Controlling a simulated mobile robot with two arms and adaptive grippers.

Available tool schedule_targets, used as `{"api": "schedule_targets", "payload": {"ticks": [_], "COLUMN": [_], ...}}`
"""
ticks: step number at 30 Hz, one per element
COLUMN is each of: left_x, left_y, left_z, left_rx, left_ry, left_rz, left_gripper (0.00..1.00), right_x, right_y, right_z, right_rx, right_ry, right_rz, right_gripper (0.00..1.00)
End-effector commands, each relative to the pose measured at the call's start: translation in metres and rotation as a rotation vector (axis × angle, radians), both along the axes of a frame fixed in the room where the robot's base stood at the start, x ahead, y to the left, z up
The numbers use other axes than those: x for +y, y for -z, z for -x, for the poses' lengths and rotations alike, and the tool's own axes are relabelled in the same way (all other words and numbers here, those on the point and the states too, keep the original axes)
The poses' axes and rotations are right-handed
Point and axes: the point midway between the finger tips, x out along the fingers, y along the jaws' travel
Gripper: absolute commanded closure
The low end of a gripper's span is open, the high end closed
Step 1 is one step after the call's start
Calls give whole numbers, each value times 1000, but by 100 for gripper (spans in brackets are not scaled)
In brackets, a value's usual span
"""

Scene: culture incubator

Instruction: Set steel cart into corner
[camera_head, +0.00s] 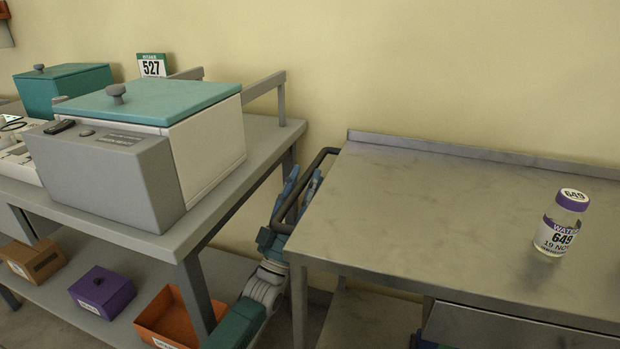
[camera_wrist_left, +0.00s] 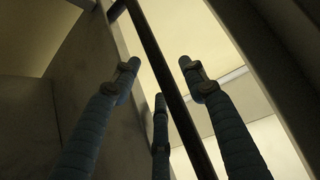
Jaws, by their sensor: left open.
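The steel cart (camera_head: 440,215) stands at the right in the head view, its flat top near the wall. Its dark tubular handle (camera_head: 325,155) sticks out on the left side, and the bar (camera_wrist_left: 165,75) also crosses the left wrist view. My left gripper (camera_head: 302,183) is in the gap between the cart and the bench, at the handle. Its blue fingers (camera_wrist_left: 157,72) are open, on both sides of the bar, not closed on it. The handle partly hides the fingers in the head view. My right gripper is not in view.
A bottle with a purple lid (camera_head: 559,222) stands on the cart top. The grey bench (camera_head: 215,205) at left bears a teal-lidded incubator (camera_head: 150,140); its lower shelf holds an orange bin (camera_head: 168,318) and a purple box (camera_head: 103,292). The gap between bench and cart is narrow.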

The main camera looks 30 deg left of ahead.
Motion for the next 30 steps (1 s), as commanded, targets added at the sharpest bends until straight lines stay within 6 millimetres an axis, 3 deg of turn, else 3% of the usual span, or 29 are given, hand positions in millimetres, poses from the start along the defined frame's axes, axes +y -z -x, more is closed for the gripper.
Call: {"api": "schedule_targets", "payload": {"ticks": [13,14,20,30], "left_x": [1,1,1,-2], "left_y": [-10,-10,-10,-10], "left_z": [-11,-11,-11,-11], "left_rx": [2,2,1,1], "left_ry": [0,0,0,0], "left_rz": [0,0,0,0], "left_gripper": [57,59,98,100], "right_x": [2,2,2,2], "right_y": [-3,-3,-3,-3], "right_z": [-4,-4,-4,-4], "right_rx": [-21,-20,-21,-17], "right_ry": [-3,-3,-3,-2], "right_rz": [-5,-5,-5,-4], "right_gripper": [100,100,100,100]}}
